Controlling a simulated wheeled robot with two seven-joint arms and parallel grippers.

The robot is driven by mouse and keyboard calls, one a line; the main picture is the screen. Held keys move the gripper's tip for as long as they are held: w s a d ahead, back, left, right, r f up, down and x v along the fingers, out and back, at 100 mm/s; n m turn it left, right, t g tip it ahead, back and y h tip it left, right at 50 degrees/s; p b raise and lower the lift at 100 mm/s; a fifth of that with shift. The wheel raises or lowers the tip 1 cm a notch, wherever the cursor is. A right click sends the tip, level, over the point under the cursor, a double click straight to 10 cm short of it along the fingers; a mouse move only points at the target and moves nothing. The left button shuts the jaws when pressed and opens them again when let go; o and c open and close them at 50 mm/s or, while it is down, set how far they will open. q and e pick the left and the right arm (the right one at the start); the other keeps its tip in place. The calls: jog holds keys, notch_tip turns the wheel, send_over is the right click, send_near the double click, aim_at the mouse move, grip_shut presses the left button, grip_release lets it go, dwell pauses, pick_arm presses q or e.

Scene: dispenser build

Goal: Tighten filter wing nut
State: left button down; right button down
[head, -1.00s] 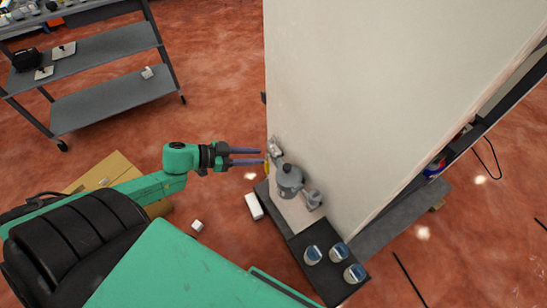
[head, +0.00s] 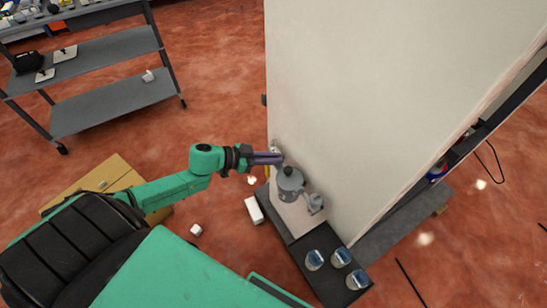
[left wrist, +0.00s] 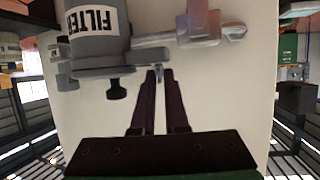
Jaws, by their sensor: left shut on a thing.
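The grey filter housing (head: 289,185) with a black knob on top stands against the pale panel. It shows upside down in the left wrist view (left wrist: 97,48), with its FILTER label and the black knob (left wrist: 117,88). A silver pipe fitting (left wrist: 200,35) runs beside it. My left gripper (head: 281,158) is at the housing's upper left side, close to the panel. Its two dark fingers (left wrist: 159,74) are shut on a small grey piece, apparently the wing nut, mostly hidden between the tips. The fingers are beside the black knob, apart from it. My right gripper is not in view.
Several blue-and-clear cups (head: 340,257) stand on the dark base (head: 318,276) below the filter. The tall panel (head: 370,90) blocks the right side. A white box (head: 254,210) and a cardboard box (head: 120,180) are at left. A grey shelf cart (head: 110,95) stands farther back.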

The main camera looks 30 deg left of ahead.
pick_arm(q)
jog(key=shift+f, duration=0.1)
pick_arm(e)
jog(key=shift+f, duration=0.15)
